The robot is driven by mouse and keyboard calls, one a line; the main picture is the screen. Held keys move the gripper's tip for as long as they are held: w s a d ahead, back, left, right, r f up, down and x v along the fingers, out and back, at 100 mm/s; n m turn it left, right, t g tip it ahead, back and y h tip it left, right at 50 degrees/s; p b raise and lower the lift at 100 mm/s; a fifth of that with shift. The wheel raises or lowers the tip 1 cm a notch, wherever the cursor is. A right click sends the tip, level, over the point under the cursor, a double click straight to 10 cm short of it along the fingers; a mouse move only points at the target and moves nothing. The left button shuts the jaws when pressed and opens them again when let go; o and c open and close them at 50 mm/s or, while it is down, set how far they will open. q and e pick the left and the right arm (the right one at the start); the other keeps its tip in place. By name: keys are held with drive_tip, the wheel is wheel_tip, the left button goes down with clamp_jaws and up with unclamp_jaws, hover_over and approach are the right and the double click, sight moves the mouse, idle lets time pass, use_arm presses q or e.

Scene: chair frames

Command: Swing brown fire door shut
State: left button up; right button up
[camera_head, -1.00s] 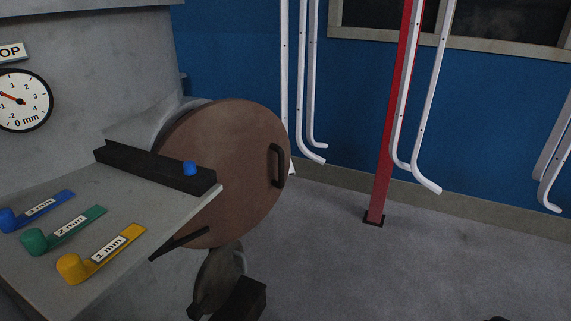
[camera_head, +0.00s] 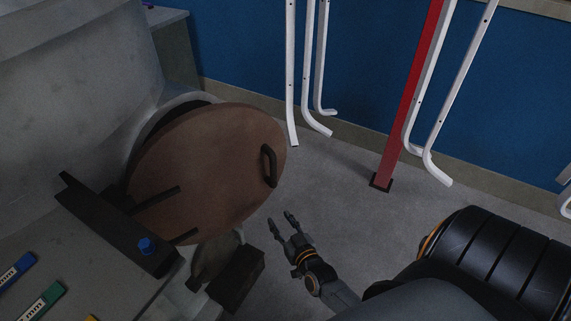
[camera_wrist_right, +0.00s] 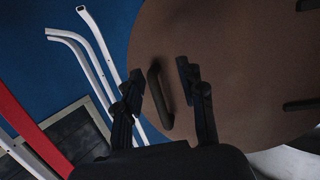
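The brown fire door (camera_head: 215,165) is a round disc standing open at an angle from the round opening of the grey machine. Its dark handle (camera_head: 269,166) is on the door's right side. My right gripper (camera_head: 282,222) is open and empty, below and to the right of the handle in the head view, apart from the door. In the right wrist view the door (camera_wrist_right: 235,60) fills the right half, and the handle (camera_wrist_right: 160,95) appears between the open fingers (camera_wrist_right: 158,88). My left gripper is not in view.
A black rail with a blue knob (camera_head: 147,246) runs along the grey worktop beside the door. A dark block (camera_head: 237,279) sits below the door. White bent tubes (camera_head: 315,110) hang behind, near a red post (camera_head: 405,110).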

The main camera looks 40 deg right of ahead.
drive_tip(key=m+t+h+p, duration=0.1)
drive_tip(key=h, duration=0.1)
approach(275, 175)
drive_tip(key=w, duration=0.2)
drive_tip(key=shift+t, duration=0.3)
drive_tip(key=b+x, duration=0.1)
drive_tip(key=x, duration=0.1)
drive_tip(key=b+x, duration=0.1)
drive_tip(key=x, duration=0.2)
drive_tip(key=b+x, duration=0.1)
drive_tip(key=x, duration=0.2)
drive_tip(key=shift+s+d+f, duration=0.1)
drive_tip(key=shift+d+f, duration=0.2)
drive_tip(key=shift+f, duration=0.05)
drive_tip(key=shift+r, duration=0.15)
drive_tip(key=shift+c, duration=1.3)
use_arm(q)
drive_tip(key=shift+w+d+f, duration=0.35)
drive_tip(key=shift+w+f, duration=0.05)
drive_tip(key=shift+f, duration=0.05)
use_arm(e)
clamp_jaws()
